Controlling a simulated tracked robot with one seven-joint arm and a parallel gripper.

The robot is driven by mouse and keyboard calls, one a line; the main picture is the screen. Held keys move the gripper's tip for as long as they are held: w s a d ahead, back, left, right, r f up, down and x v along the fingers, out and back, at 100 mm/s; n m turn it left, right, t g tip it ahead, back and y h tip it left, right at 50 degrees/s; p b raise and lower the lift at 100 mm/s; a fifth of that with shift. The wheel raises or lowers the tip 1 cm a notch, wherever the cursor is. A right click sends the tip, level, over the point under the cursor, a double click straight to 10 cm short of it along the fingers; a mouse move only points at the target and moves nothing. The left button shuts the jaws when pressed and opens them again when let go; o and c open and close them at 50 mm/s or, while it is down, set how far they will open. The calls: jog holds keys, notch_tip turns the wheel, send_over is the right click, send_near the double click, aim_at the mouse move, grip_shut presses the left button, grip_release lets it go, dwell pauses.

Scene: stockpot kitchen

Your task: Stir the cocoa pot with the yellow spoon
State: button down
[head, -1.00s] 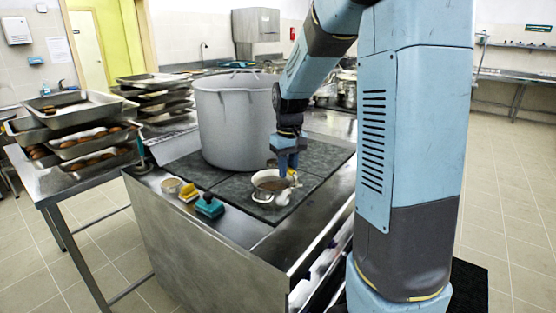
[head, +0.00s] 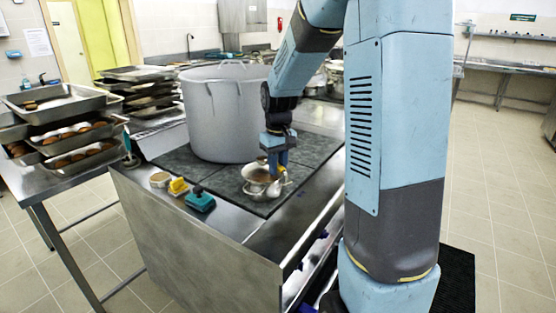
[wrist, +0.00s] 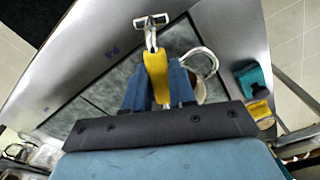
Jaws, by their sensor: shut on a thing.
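The small metal cocoa pot (head: 253,187) stands on the dark cooktop at the front of the big stockpot, with brown liquid showing inside. My gripper (head: 276,174) is at the right side of the pot in the head view. A thin metal part extends past the yellow. The pot's looped handle (wrist: 211,57) is beside the right finger, and my gripper hides most of the pot.
A large grey stockpot (head: 222,120) stands just behind the small pot. A teal block (head: 200,201), a yellow block (head: 178,186) and a small bowl (head: 160,180) sit to the left on the counter. Stacked trays of buns (head: 62,107) stand further left.

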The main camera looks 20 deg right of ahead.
jog(key=shift+f, duration=0.3)
jog(key=a+f+t+h, duration=0.1)
jog(key=h, duration=0.6)
jog(key=a+f+t+h, duration=0.1)
jog(key=a+t+h, duration=0.1)
jog(key=h, duration=0.5)
jog(key=s+a+f+t+h, duration=0.1)
jog(key=h, duration=0.6)
jog(key=shift+a+h, duration=0.4)
jog(key=shift+t, duration=0.4)
jog(key=shift+r, duration=0.1)
dwell(2.1)
